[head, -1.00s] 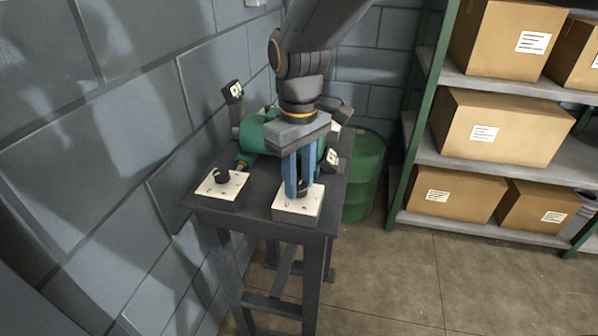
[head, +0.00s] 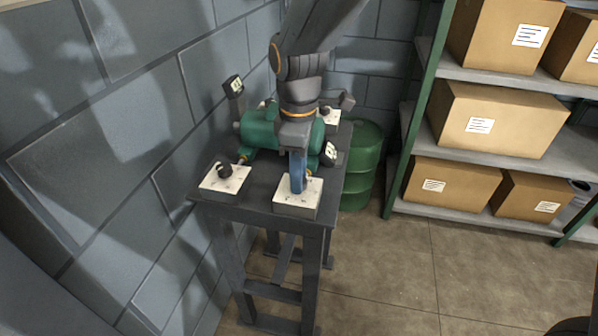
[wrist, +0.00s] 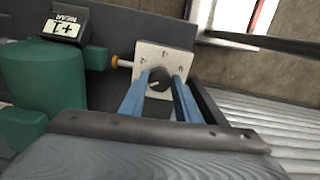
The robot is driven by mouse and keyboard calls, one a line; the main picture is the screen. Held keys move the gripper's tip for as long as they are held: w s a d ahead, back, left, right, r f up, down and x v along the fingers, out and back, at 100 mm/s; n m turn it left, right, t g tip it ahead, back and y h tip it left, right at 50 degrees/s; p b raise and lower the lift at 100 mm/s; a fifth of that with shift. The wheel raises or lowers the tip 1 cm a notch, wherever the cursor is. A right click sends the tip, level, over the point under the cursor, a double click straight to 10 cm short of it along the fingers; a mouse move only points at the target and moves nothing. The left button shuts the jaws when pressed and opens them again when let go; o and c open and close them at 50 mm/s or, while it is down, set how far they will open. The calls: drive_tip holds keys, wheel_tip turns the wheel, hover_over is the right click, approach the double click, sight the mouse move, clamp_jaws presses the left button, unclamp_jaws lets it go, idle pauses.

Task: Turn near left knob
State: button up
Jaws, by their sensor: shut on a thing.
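My gripper (head: 297,188) points down at the white box (head: 297,209) at the front right of the stand in the head view. Its blue fingers are shut on this box's dark round knob, which they mostly hide there. In the wrist view, the knob (wrist: 158,79) sits between the two fingertips of my gripper (wrist: 162,82), on the marked white face (wrist: 172,57). Another white box (head: 224,184) with a black knob (head: 224,170) is at the front left, apart from my gripper. The green casing (head: 262,132) lies behind both boxes.
The casing carries dark label blocks, one reading "NEAR +1" (wrist: 66,28) in the wrist view. A third white box (head: 329,117) is at the back. A block wall (head: 110,130) borders the dark stand (head: 262,212); a green barrel (head: 362,165) and shelves are right. Floor in front is open.

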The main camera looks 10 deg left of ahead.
idle(0.4)
drive_tip(key=o, duration=1)
drive_tip(key=shift+o, duration=0.2)
drive_tip(key=shift+r, duration=0.1)
drive_tip(key=shift+r+b, duration=0.5)
drive_tip(key=shift+r, duration=3.35)
